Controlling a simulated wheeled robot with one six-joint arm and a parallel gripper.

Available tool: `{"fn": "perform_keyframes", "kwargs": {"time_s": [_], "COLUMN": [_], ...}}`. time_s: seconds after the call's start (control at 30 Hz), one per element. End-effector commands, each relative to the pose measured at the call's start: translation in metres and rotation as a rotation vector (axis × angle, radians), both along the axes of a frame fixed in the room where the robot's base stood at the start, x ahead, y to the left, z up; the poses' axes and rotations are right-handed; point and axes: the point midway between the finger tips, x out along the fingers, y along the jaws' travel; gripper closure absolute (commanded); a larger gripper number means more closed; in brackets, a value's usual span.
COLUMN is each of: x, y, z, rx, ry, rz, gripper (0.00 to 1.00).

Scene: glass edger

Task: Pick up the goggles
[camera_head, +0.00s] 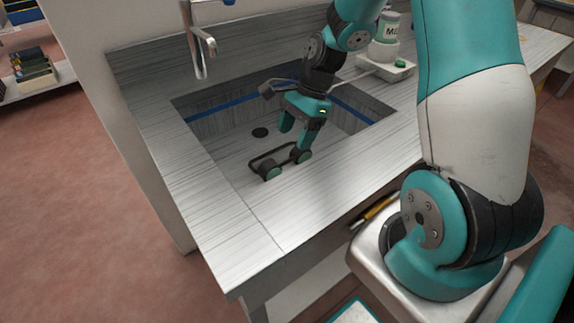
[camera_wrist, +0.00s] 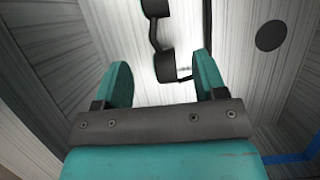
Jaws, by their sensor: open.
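The goggles (camera_head: 270,173) are at the near edge of the sink (camera_head: 235,107), with two round lens parts and a thin dark band behind them. I cannot tell exactly what they rest on. My gripper (camera_head: 294,140) is open, pointing down over the sink just above the goggles. In the wrist view one lens part appears between the fingertips and the other lies farther up the picture. The jaws hold nothing.
A metal faucet (camera_head: 199,52) stands at the sink's far left side. The drain (camera_head: 260,132) is on the sink floor. A white labelled container (camera_head: 391,26) and a tray (camera_head: 402,73) stand on the counter at the back right. The near-left counter (camera_head: 225,225) is bare.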

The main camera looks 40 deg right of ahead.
Motion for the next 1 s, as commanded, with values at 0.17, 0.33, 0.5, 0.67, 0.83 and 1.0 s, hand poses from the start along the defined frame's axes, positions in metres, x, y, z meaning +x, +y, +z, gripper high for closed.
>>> {"fn": "perform_keyframes", "kwargs": {"time_s": [0.17, 0.33, 0.5, 0.67, 0.83, 1.0], "x": [0.000, 0.000, -0.002, -0.001, -0.001, -0.001], "y": [0.009, 0.013, 0.021, 0.027, 0.027, 0.027], "z": [-0.022, -0.034, -0.060, -0.073, -0.074, -0.074], "rx": [0.001, 0.001, 0.001, -0.001, -0.001, -0.001], "ry": [0.000, 0.001, 0.003, 0.000, -0.001, -0.002], "rz": [0.002, 0.003, 0.002, 0.001, 0.001, 0.001], "gripper": [0.35, 0.35, 0.35, 0.35, 0.35, 0.58]}}
